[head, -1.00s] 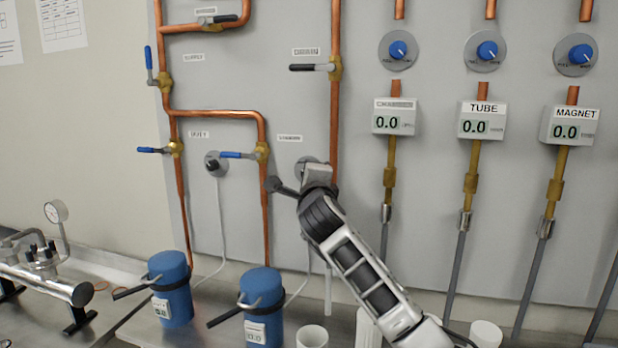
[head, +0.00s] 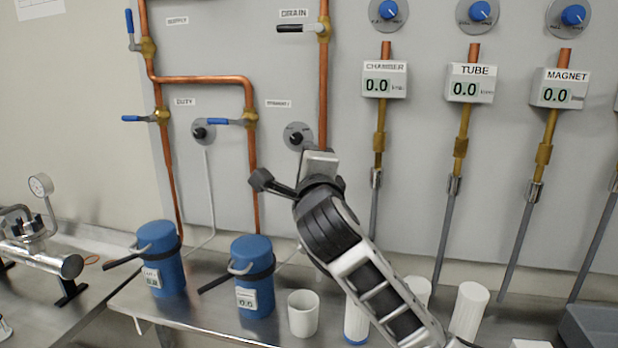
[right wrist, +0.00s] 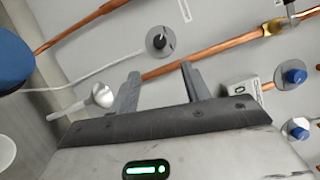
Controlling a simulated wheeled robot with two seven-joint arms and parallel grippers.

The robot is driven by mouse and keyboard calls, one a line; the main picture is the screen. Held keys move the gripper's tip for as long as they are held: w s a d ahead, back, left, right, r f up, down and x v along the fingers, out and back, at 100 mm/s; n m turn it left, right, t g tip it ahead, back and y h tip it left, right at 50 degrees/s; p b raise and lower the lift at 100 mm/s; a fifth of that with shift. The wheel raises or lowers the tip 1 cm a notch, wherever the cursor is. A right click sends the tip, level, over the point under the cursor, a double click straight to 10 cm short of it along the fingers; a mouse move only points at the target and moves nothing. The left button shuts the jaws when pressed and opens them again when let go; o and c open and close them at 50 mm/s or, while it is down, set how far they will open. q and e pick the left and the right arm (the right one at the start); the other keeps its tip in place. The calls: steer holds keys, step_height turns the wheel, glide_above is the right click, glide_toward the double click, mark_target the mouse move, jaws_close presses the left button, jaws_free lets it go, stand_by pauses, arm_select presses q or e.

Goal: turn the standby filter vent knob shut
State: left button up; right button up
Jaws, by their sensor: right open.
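The standby filter vent knob (head: 296,136) is a dark knob on a round grey plate, below the STANDBY label and left of the drain pipe. It also shows in the right wrist view (right wrist: 160,40), with a white tube running from it. My right gripper (right wrist: 160,70) is open and empty. In the wrist view the knob appears beyond the fingertips, roughly between them and apart from them. In the head view my right wrist is just below and right of the knob, and the fingers are mostly hidden. My left gripper is not in view.
The similar duty knob (head: 203,132) is to the left. Copper pipes flank the standby knob, and a blue-handled valve (head: 249,120) is close on its left. Blue canisters (head: 252,285) and a white cup (head: 303,314) stand on the bench below. Digital meters (head: 385,80) hang at right.

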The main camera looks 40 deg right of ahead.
steer(key=shift+v, duration=1.7)
steer(key=s+a+f+n+t+y, duration=0.1)
steer(key=s+a+f+n+y, duration=0.2)
steer(key=a+f+n+y, duration=0.65)
steer(key=s+a+f+n+t+y, duration=0.1)
steer(key=s+a+f+n+y, duration=0.4)
steer(key=f+n, duration=0.8)
steer(key=s+a+f+n+g+h, duration=0.1)
steer(key=s+f+g, duration=0.3)
steer(key=f, duration=0.7)
steer(key=s+a+f+n+g+h, duration=0.2)
steer(key=s+f+n+g, duration=0.2)
steer(key=s+f, duration=0.3)
step_height(320, 180, down, 4)
steer(key=shift+s+r+g, duration=0.15)
steer(key=shift+s+g, duration=0.25)
steer(key=shift+n, duration=0.25)
